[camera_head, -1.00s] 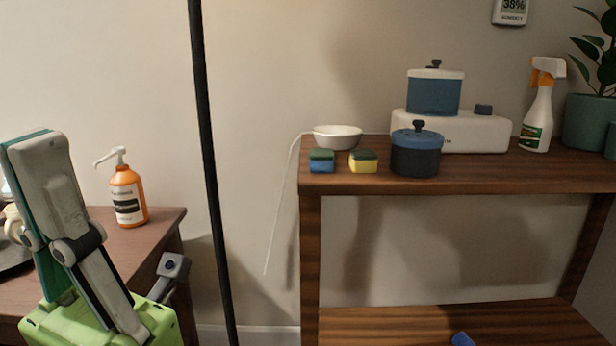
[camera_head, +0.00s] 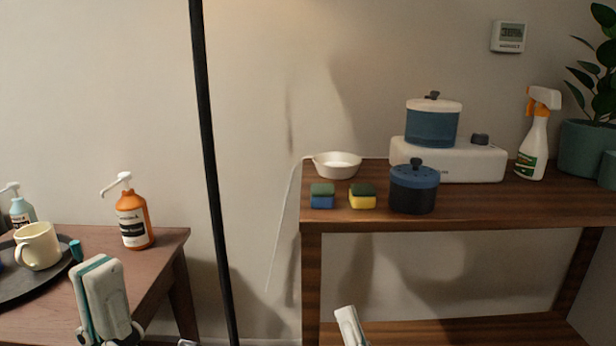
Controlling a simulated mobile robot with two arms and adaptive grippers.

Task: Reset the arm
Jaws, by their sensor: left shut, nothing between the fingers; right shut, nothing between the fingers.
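A white and teal link of my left arm (camera_head: 101,300) rises from the bottom edge at the lower left, in front of the side table. A small white tip of my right arm (camera_head: 350,326) shows at the bottom edge, in front of the shelf. No fingers of either gripper can be made out in the picture.
The left table (camera_head: 160,246) holds an orange pump bottle (camera_head: 133,218), a pale blue bottle (camera_head: 22,207) and a dark tray (camera_head: 22,290) with a cream mug (camera_head: 38,246). The wooden shelf (camera_head: 480,213) holds a bowl (camera_head: 337,165), sponges, pots and a spray bottle (camera_head: 534,148). A black pole (camera_head: 207,150) stands between.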

